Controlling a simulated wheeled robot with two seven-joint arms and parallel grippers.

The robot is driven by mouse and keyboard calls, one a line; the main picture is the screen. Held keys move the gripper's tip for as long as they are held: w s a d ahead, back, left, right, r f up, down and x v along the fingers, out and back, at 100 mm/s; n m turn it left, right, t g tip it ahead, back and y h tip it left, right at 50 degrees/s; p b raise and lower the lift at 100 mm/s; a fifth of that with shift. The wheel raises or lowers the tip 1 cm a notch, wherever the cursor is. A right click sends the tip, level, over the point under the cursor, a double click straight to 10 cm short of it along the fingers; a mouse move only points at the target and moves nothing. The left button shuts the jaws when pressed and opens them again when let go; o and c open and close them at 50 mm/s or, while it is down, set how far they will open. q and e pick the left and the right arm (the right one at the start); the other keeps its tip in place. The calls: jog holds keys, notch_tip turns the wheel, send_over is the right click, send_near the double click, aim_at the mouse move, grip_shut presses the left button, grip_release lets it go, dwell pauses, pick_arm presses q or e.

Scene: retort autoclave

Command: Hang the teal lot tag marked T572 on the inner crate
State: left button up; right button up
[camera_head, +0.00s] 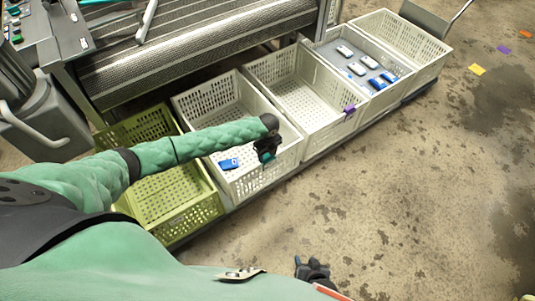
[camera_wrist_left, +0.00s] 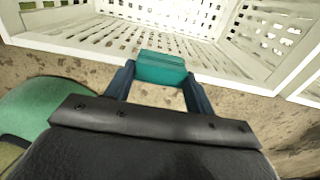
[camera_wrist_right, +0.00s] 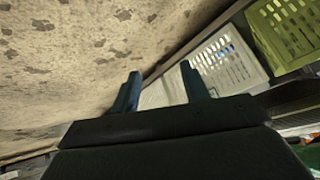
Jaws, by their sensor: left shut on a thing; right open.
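My left gripper (camera_head: 267,146) is shut on a teal tag (camera_wrist_left: 162,68); a sliver of the tag also shows in the head view (camera_head: 268,157). Its marking cannot be read. It is by the front rim of a white crate (camera_head: 285,160) that has a blue item inside. In the left wrist view the tag appears just in front of that crate's rim (camera_wrist_left: 225,78); I cannot tell whether they touch. My right gripper (camera_wrist_right: 160,75) is open and empty, low over the floor; it also shows in the head view (camera_head: 313,270).
A yellow-green crate (camera_head: 190,218) stands left of the white one. An empty white crate (camera_head: 320,135) with a purple tag (camera_head: 349,109) on its rim stands right, then a crate holding several blue and white items (camera_head: 357,68). Clear floor (camera_head: 430,180) lies in front.

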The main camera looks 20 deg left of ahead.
pick_arm(q)
jog(key=o, duration=0.8)
jog(key=shift+o, duration=1.2)
pick_arm(e)
jog(key=shift+w+r, duration=0.2)
jog(key=shift+w, duration=0.45)
